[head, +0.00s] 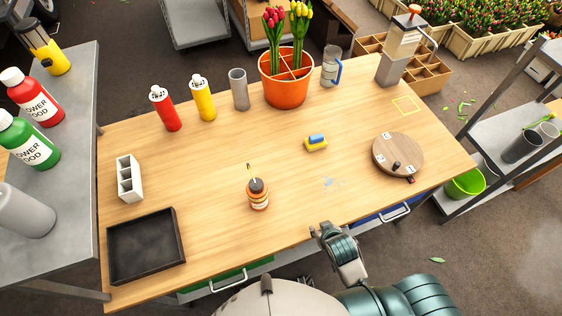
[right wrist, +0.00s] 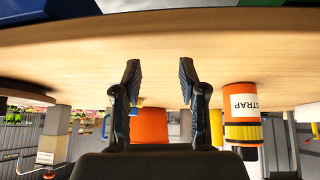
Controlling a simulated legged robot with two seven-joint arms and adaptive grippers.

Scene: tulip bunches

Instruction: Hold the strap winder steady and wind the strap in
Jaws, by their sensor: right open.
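The strap winder, an orange and yellow cylinder with a dark top (head: 258,194), stands upright on the wooden table near the front middle. A short yellow piece sticks up from its top. My left gripper is not in view.
A black tray (head: 147,215) and white holder (head: 129,177) lie left. A yellow-and-blue block (head: 316,142) and round wooden disc (head: 398,151) with a dark knob lie right. Bottles (head: 203,97), a grey cup (head: 239,89) and tulip pot (head: 286,87) stand behind. The middle is clear.

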